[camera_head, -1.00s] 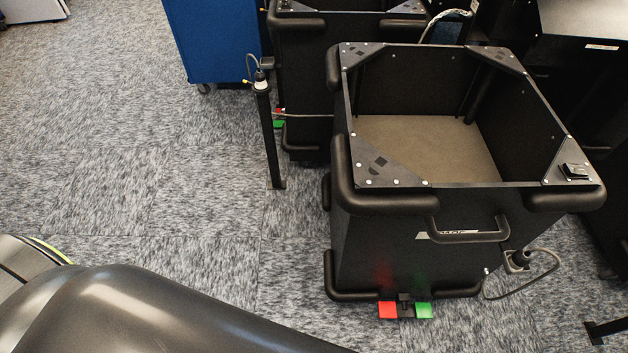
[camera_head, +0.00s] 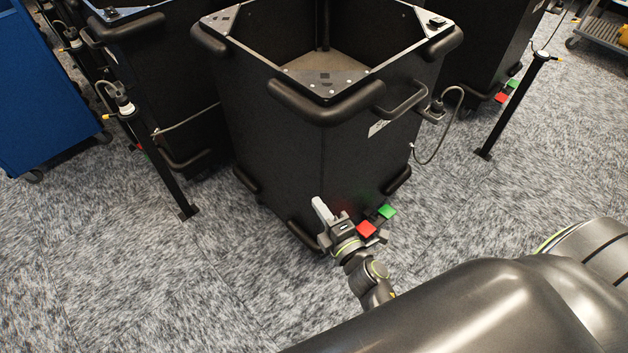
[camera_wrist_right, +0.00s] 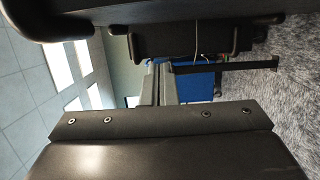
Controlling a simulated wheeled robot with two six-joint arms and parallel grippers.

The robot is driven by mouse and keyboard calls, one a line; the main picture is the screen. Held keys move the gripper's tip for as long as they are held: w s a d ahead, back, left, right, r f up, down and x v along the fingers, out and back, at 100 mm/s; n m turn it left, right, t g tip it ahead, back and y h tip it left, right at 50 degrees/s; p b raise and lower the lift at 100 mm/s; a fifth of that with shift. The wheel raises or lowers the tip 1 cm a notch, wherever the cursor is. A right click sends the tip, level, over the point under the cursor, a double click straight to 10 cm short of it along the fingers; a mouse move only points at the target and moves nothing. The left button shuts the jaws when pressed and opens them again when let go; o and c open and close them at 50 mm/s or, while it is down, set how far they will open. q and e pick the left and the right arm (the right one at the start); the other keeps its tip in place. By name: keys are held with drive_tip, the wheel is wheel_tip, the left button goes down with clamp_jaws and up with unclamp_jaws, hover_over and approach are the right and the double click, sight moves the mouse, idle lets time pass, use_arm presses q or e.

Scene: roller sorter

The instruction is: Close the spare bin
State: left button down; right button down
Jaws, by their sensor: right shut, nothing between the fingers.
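A black bin (camera_head: 285,150) stands in the middle of the head view, with its top open and a bare brown floor inside. I cannot tell from a label whether it is the spare bin. A red pedal (camera_head: 366,229) and a green pedal (camera_head: 386,211) sit low at its front. My right gripper (camera_head: 320,207) is shut and empty, low in front of the bin and left of the red pedal. Whether it touches the bin is unclear. In the right wrist view its grey fingers (camera_wrist_right: 158,75) are together. My left gripper is out of view.
A thin black post (camera_head: 160,165) with a cable stands left of the bin, and another post (camera_head: 510,105) stands right. A blue cabinet (camera_head: 40,95) is at the far left. Other black bins stand to either side. The carpet (camera_head: 130,270) at front left is clear.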

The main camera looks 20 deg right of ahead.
sight(313, 169)
drive_tip(key=shift+w+d+b, duration=0.15)
drive_tip(key=shift+w+d, duration=0.35)
drive_tip(key=shift+w, duration=1.4)
drive_tip(key=shift+w+d+b, duration=0.1)
drive_tip(key=shift+w+d, duration=0.35)
drive_tip(key=shift+w, duration=1.4)
drive_tip(key=shift+w+d+b, duration=0.15)
drive_tip(key=shift+w+d, duration=0.35)
drive_tip(key=shift+w, duration=1.4)
